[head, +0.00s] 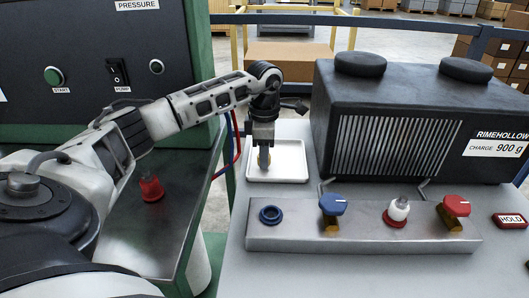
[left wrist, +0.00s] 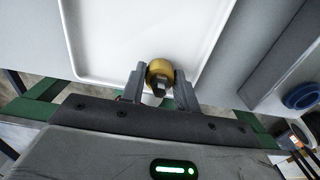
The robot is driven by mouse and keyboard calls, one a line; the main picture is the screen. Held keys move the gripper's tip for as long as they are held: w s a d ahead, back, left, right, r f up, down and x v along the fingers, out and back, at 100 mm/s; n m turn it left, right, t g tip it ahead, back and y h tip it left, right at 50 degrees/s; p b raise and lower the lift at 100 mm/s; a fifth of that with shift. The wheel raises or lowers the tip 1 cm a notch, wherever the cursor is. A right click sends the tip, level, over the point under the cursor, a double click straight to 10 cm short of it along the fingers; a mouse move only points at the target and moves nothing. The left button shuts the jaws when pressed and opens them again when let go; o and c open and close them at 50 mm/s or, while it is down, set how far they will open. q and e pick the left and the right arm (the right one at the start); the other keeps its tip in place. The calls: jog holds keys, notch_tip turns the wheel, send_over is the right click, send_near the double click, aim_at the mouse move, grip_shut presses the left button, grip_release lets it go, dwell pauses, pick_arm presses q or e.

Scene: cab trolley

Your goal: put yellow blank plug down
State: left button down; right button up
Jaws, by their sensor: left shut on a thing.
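My left gripper (head: 264,158) is over the left part of the white tray (head: 291,178). In the left wrist view the gripper (left wrist: 159,88) is shut on the yellow blank plug (left wrist: 159,68), a brass-yellow round piece with a grey hex end. The plug is over the tray near its rim (left wrist: 105,79); I cannot tell whether it touches the tray floor. In the head view the plug is mostly hidden by the fingers. The rest of the tray looks empty. My right gripper is not in view.
A metal manifold (head: 360,241) with a blue ring (head: 270,214), a blue-knobbed valve (head: 332,205), a white-and-red fitting (head: 397,212) and a red-knobbed valve (head: 454,207) stands in front of the tray. A dark finned unit (head: 400,120) stands right. A red cap (head: 152,189) sits left.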

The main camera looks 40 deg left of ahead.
pick_arm(q)
jog(key=c, duration=1.1)
grip_release()
jog(key=shift+f, duration=0.1)
jog(key=shift+o, duration=0.2)
jog(key=shift+r, duration=0.25)
notch_tip(320, 180, up, 12)
jog(key=shift+p, duration=0.35)
jog(key=shift+f, duration=0.1)
